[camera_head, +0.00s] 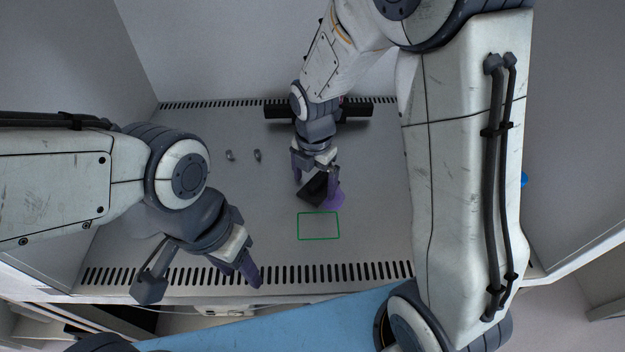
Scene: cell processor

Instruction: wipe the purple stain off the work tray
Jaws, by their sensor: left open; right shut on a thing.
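The grey work tray (200,190) fills the middle of the view. A purple stain (337,196) shows on it, partly covered by a dark, block-like wiping pad (313,190). My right gripper (314,174) reaches down from the back and is shut on the pad. The pad is at the stain's left side; I cannot tell whether it touches the tray. My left gripper (248,272) is open and empty near the tray's front slots, away from the stain.
A green rectangle outline (318,212) marks the tray in front of the pad. Two small grey pieces (230,155) (257,155) are at the back left. A dark bar (276,112) is at the back, behind my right gripper.

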